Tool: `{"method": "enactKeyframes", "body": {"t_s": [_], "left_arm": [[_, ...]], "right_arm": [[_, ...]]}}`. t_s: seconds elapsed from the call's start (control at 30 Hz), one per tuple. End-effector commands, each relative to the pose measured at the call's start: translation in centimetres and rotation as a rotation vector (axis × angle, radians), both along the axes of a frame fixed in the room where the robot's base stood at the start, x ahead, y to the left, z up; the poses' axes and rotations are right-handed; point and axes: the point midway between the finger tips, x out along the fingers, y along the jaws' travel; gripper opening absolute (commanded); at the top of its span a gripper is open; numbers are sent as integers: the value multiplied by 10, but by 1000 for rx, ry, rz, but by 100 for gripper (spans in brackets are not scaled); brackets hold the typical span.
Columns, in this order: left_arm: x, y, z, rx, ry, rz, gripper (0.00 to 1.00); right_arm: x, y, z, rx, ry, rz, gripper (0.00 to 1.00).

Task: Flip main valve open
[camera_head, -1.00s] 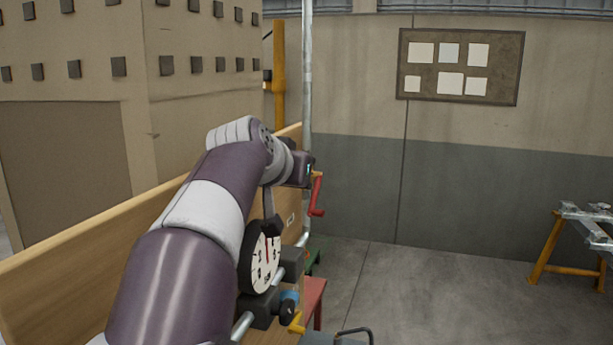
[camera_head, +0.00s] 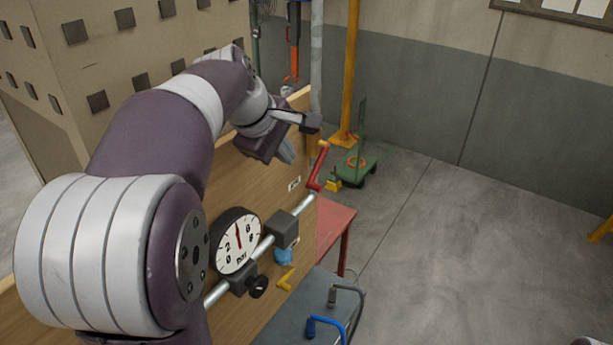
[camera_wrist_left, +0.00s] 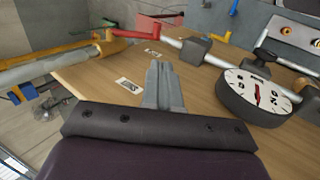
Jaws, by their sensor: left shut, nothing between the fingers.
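A red lever valve (camera_head: 318,168) sits at the far end of a grey pipe (camera_head: 215,293) along the wooden panel (camera_head: 260,165). Its handle slants downward in the head view. The lever also shows at the top of the left wrist view (camera_wrist_left: 132,34), left of a grey block. My left gripper (camera_head: 287,152) is shut and empty, left of the lever and apart from it, in front of the panel. Its closed fingers (camera_wrist_left: 160,75) point toward the panel's upper part in the wrist view.
A round pressure gauge (camera_head: 236,240), a black knob (camera_head: 258,286), a blue knob (camera_head: 283,257) and a yellow handle (camera_head: 286,279) are along the pipe. A grey table (camera_head: 312,283) and red table (camera_head: 333,222) stand at the right. Open floor (camera_head: 450,260) lies beyond.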

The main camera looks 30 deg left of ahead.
Motion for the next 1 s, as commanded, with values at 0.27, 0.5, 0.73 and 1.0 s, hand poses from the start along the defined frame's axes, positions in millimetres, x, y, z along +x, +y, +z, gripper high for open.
{"method": "enactKeyframes", "body": {"t_s": [0.27, 0.5, 0.73, 1.0], "left_arm": [[3, 0, -8, 2, 0, -3, 0], [27, -3, -52, 2, -1, -5, 0], [54, -5, -79, 0, 3, -5, 0], [74, -7, -110, 2, 0, -5, 0]], "right_arm": [[1, 0, -8, 0, -1, 0, 43], [1, 0, -51, 0, 0, 0, 43], [1, 0, -42, 0, -1, 0, 43], [1, 0, -27, 0, -1, 0, 43]]}}
